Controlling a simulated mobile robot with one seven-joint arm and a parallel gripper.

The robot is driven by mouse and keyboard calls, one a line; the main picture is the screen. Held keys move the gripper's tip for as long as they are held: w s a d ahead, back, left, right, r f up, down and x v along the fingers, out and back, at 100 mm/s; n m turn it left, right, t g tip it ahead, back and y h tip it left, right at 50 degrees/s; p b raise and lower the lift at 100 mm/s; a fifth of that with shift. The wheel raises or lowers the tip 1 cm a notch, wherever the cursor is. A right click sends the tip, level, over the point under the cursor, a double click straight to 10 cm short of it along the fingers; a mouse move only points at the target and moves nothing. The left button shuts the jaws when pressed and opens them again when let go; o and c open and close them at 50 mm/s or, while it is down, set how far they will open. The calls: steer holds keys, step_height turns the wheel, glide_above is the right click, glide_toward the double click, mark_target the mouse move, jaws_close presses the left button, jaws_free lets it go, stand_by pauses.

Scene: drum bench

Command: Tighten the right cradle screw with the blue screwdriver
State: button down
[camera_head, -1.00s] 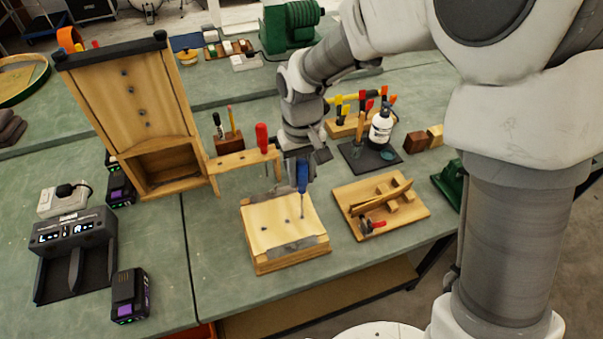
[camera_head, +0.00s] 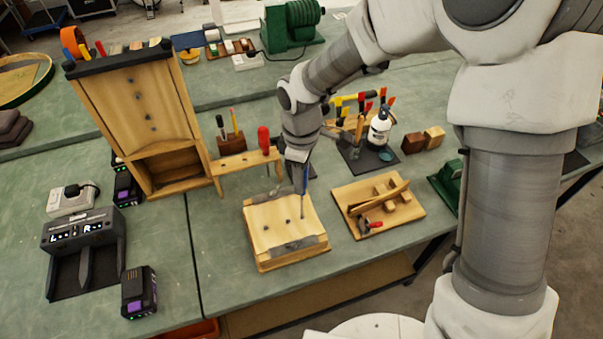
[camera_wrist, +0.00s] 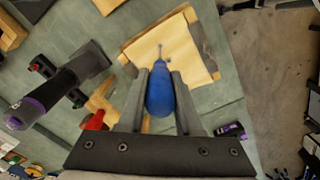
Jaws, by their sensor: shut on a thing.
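The blue screwdriver (camera_head: 305,180) is in my gripper (camera_head: 300,168), its shaft pointing down at the wooden block. In the wrist view the blue handle (camera_wrist: 161,92) lies between the two fingers of my gripper (camera_wrist: 160,82). The cradle appears to be this low wooden block (camera_head: 275,236), with grey strips at its front right; it also shows in the wrist view (camera_wrist: 192,58). Dark screw heads dot its top. The screwdriver shaft ends at or just above the block's right part, near the rightmost screw. I cannot tell whether the tip is seated.
A wooden rack with a red-handled screwdriver (camera_head: 264,139) stands behind the block. A tray of wooden pieces (camera_head: 412,212) is to the right. A tall wooden box (camera_head: 125,100), a charger (camera_head: 85,240) and a battery (camera_head: 139,292) are left. Bare bench lies left of the block.

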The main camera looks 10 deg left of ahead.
steer(key=n+p, duration=0.1)
steer(key=n, duration=0.1)
steer(key=shift+r+n+p, duration=0.25)
steer(key=shift+n+p, duration=0.1)
steer(key=shift+n, duration=0.05)
steer(key=n+p, duration=0.2)
steer(key=n, duration=0.2)
steer(key=shift+s+p, duration=0.1)
steer(key=shift+p, duration=0.2)
steer(key=shift+f+n+p, duration=0.25)
steer(key=shift+n+p, duration=0.05)
steer(key=shift+n, duration=1)
steer(key=shift+f, duration=0.15)
steer(key=shift+f+m+b, duration=0.15)
steer(key=shift+m+b, duration=0.55)
steer(key=shift+m, duration=0.1)
steer(key=m+b, duration=0.1)
steer(key=m, duration=0.1)
steer(key=shift+m, duration=0.8)
